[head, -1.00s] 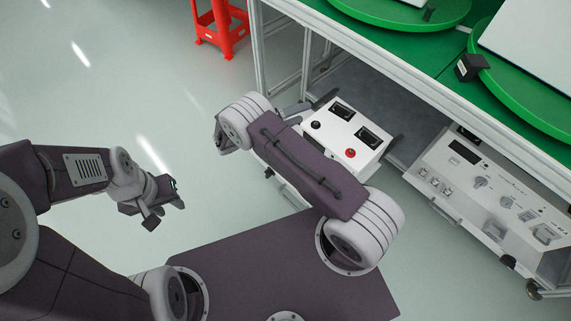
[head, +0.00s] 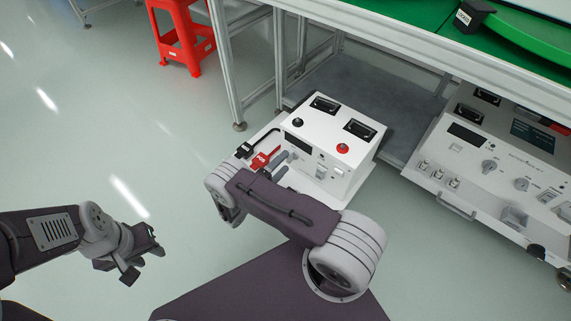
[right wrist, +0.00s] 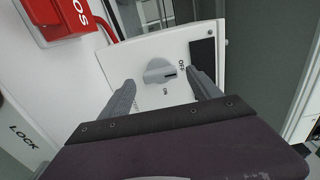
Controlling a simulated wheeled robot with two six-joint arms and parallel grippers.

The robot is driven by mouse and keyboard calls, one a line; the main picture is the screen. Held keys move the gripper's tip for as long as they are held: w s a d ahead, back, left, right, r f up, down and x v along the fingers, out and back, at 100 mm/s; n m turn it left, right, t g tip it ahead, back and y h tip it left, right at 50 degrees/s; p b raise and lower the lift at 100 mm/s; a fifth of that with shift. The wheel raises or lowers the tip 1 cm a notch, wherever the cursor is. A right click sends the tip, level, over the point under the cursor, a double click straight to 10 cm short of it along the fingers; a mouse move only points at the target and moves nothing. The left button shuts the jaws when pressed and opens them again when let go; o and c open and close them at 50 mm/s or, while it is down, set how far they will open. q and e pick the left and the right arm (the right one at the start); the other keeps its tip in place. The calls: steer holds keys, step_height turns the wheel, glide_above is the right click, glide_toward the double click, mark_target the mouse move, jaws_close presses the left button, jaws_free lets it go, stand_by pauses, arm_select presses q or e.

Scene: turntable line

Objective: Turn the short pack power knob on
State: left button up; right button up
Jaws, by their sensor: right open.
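The short pack (head: 330,140) is a white box with black meters and a red and a black terminal on top, low beside the bench. Its power knob (right wrist: 158,71) is grey and round with a raised grip, on the white front face in the right wrist view. The dark mark on the knob points right, towards the OFF lettering; ON is printed below it. My right gripper (right wrist: 162,78) is open, one finger on each side of the knob; contact cannot be told. My left gripper (head: 148,250) is empty over the floor; its jaw opening is unclear.
A red block with white lettering (right wrist: 68,15) is close to the right gripper's left side; a black one (head: 243,150) is nearby. A wider instrument panel (head: 490,170) stands at the right. The bench leg (head: 228,70) and red stool (head: 180,35) are behind. Floor at left is clear.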

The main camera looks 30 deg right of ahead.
steer(key=shift+x, duration=1.05)
steer(key=c, duration=1.4)
